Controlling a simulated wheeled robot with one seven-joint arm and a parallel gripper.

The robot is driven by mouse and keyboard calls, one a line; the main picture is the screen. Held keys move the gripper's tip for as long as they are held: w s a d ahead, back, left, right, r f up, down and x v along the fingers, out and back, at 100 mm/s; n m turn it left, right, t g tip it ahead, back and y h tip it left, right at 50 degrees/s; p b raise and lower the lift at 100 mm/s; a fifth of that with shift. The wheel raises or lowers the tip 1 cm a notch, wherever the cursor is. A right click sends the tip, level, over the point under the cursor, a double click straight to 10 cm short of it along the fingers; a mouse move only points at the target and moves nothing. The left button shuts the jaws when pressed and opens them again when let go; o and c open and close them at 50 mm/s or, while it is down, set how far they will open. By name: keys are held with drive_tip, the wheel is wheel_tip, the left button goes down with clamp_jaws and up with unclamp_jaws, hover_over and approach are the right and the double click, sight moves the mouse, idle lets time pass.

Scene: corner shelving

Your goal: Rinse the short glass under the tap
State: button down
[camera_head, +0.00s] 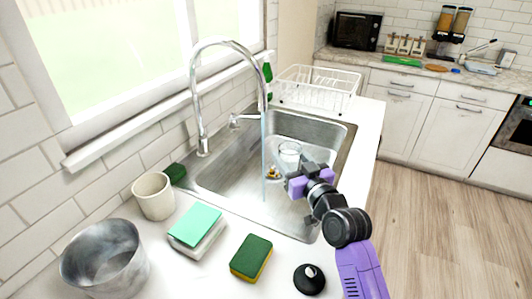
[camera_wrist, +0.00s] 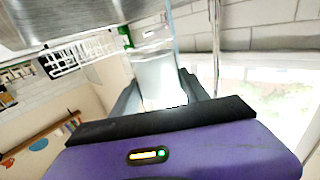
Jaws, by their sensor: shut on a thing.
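The short glass (camera_head: 289,150) is clear and held over the sink basin. My gripper (camera_head: 293,168) is shut on it. In the wrist view the glass (camera_wrist: 157,78) sits between the dark fingers (camera_wrist: 160,98). The chrome tap (camera_head: 198,100) arches over the sink (camera_head: 240,186). A thin stream of water (camera_head: 264,150) falls from its spout into the basin. In the head view the glass is just right of the stream and looks apart from it. Part of the glass is hidden by my gripper.
A white dish rack (camera_head: 318,88) stands behind the sink. In front are a beige cup (camera_head: 153,196), a grey metal pot (camera_head: 103,258), a green-topped stack (camera_head: 197,228), a sponge (camera_head: 251,257) and a black round lid (camera_head: 309,279). A small brownish thing (camera_head: 272,173) shows in the basin.

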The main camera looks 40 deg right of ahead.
drive_tip(key=shift+r, duration=0.1)
drive_tip(key=s+r+p, duration=0.2)
drive_tip(key=s+r, duration=0.2)
drive_tip(key=s, duration=0.1)
idle(0.7)
idle(0.8)
